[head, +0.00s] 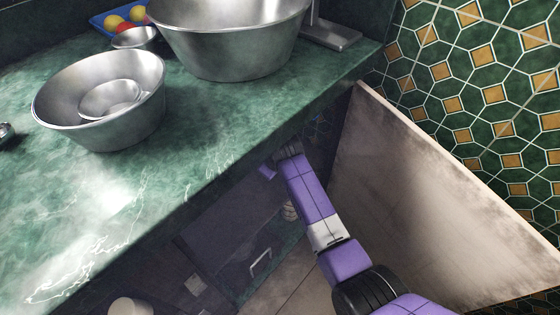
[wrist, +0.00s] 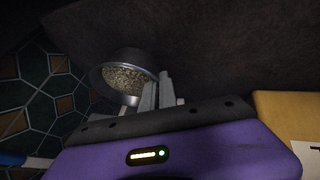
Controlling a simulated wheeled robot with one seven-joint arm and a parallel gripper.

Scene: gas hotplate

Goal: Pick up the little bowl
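In the wrist view a small round metal bowl (wrist: 125,72) with grainy, speckled contents or inner surface is at the upper left. My gripper (wrist: 160,88) is at its right rim, the two fingers close together. I cannot tell whether they pinch the rim or are just beside it. In the head view my purple arm reaches down below the counter edge, and the fingertips are hidden. On the counter a small metal bowl (head: 110,98) sits inside a wider bowl (head: 60,108). Another small metal bowl (head: 135,38) stands near the back.
A large metal bowl (head: 228,40) stands near the right end of the green counter (head: 190,130). A blue tray (head: 98,22) with round fruit is behind. An open pale door panel (head: 430,215) stands to the right of my arm. Below the counter it is dark.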

